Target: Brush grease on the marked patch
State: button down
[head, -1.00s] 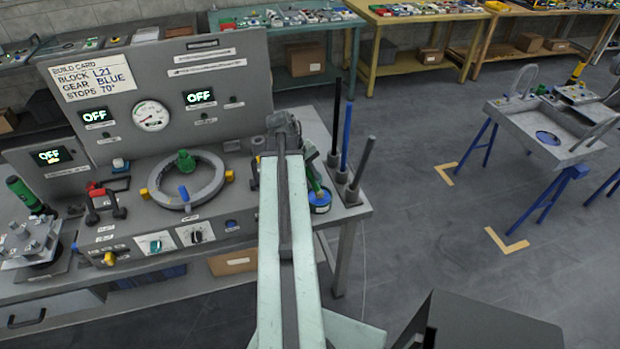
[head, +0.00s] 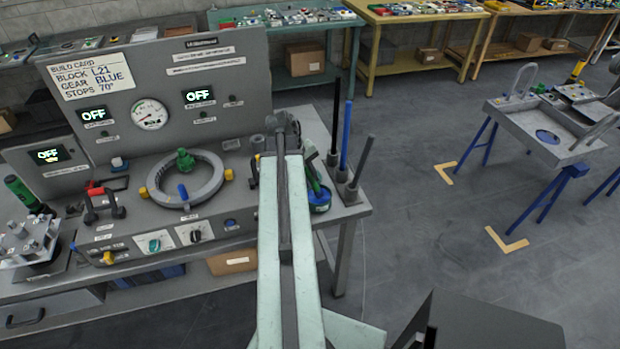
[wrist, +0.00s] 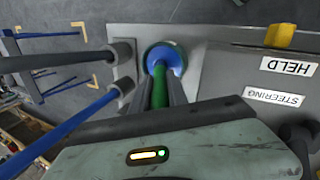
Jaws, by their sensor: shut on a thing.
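My gripper (wrist: 160,92) is shut on the green handle of a brush (wrist: 159,84). The brush handle also shows in the head view (head: 312,176), just right of my arm. The brush's far end points at a small round tin (wrist: 150,54) with blue in it. The tin stands near the bench's right end in the head view (head: 320,204). The bristles are hidden, and I cannot tell whether they touch the grease. My arm hides most of the gripper in the head view. I cannot make out the marked patch.
Upright rods in holders, one blue (head: 346,135), stand close right of the tin. A grey ring (head: 152,190) with a green knob lies on the bench left of my arm. A panel with a build card (head: 88,75) rises behind. Open floor lies to the right.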

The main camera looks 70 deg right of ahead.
dwell(0.4)
notch_tip(320, 180, up, 7)
jog(key=p, duration=0.7)
